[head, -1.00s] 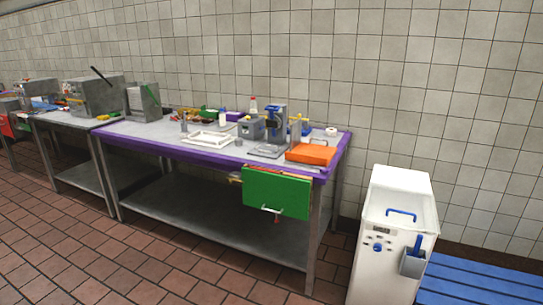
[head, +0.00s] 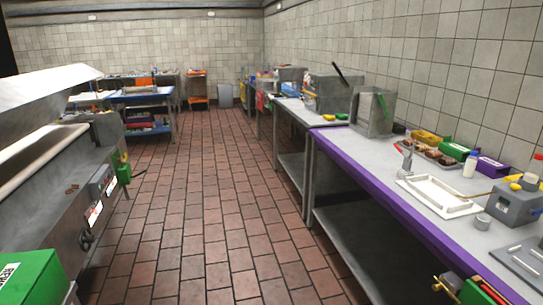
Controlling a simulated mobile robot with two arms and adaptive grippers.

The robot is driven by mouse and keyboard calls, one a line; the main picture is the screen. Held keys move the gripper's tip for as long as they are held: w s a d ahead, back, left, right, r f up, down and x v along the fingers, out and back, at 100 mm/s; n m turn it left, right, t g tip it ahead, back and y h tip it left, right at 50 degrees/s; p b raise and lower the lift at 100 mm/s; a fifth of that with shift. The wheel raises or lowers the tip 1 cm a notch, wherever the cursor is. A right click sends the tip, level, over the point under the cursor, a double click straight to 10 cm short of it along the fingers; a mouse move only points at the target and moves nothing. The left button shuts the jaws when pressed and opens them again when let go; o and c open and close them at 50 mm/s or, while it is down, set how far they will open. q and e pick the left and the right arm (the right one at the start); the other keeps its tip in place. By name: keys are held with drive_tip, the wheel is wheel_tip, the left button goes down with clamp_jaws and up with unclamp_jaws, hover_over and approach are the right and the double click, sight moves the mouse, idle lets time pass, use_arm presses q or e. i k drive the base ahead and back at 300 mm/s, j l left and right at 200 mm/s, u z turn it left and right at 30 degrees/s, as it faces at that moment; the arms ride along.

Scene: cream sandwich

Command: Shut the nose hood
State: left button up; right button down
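No part is marked as the nose hood, and I cannot tell for sure which one it is. At the left edge of the head view a long steel machine (head: 62,205) has a pale slanted panel (head: 45,92) raised above it, with a gap underneath. On the right-hand tables stand a steel box machine (head: 338,93) with a black lever sticking up and a smaller steel box (head: 374,112) with a green strip. Neither of my grippers shows in the view.
A tiled aisle (head: 200,200) runs clear between the left machine and the purple-edged table (head: 385,200). That table holds a white tray (head: 440,197) and a grey device (head: 515,205). A green box (head: 30,280) is at lower left. A blue-framed table (head: 150,97) stands far back.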

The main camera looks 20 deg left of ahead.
sight(22, 121)
drive_tip(key=i+j+u, duration=0.25)
drive_tip(key=i+u, duration=0.15)
drive_tip(key=i, duration=0.15)
drive_tip(key=i+u, duration=0.45)
drive_tip(key=i+l+u, duration=0.15)
drive_tip(key=i+u, duration=0.25)
drive_tip(key=i, duration=0.3)
